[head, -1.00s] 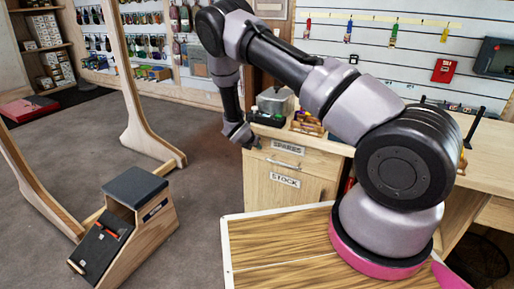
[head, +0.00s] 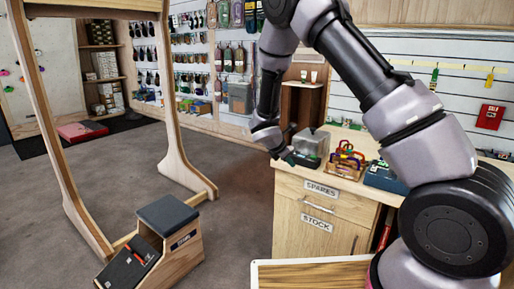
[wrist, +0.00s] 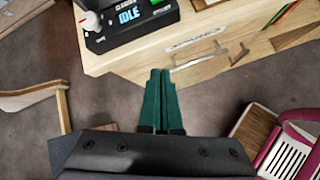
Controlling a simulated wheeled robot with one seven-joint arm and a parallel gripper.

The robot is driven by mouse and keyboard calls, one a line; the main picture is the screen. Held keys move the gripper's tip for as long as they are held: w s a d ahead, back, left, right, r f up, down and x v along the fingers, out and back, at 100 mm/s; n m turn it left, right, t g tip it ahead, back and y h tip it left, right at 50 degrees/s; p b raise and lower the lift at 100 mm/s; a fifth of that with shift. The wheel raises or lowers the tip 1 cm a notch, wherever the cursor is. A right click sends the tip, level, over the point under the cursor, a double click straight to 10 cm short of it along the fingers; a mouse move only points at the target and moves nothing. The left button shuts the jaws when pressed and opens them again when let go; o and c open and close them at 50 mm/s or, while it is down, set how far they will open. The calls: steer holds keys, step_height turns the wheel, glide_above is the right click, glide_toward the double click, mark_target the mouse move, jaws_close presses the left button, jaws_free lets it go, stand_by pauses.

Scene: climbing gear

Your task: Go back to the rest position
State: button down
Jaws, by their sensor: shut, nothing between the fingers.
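My gripper (head: 284,156) hangs from my bent arm at the left end of the wooden counter, in the head view. It appears small there, close to the counter's corner in the picture; I cannot tell the exact gap. In the wrist view its two green fingers (wrist: 161,78) lie side by side, pressed together with nothing between them. They point toward the front edge of the counter.
The counter's drawer cabinet (head: 318,214) carries SPARES and STOCK labels. A grey metal box (head: 311,143) and a rack of coloured gear (head: 345,158) stand on top. A wooden frame (head: 185,165) and a black-topped step box (head: 168,215) stand left. Grey floor lies open between.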

steer(key=s+d+r+m+g+y, duration=0.1)
steer(key=s+d+r+m, duration=0.35)
steer(key=r, duration=0.25)
steer(key=s+d+r+m+y, duration=0.1)
steer(key=s+d+r+m, duration=0.2)
steer(key=r+m, duration=0.3)
steer(key=s+d+r+m+g+y, duration=0.1)
steer(key=s+d+r+m, duration=0.25)
steer(key=r, duration=0.45)
steer(key=s+r+m+t+y, duration=0.1)
steer(key=s+r+m+y, duration=0.1)
steer(key=s+r+m, duration=0.4)
steer(key=s+a+r+m+t+y, duration=0.1)
steer(key=s+r+m, duration=0.6)
steer(key=s, duration=0.7)
steer(key=shift+s+a+t+y, duration=0.15)
steer(key=shift+s+t+y, duration=0.2)
steer(key=shift+t+y, duration=0.4)
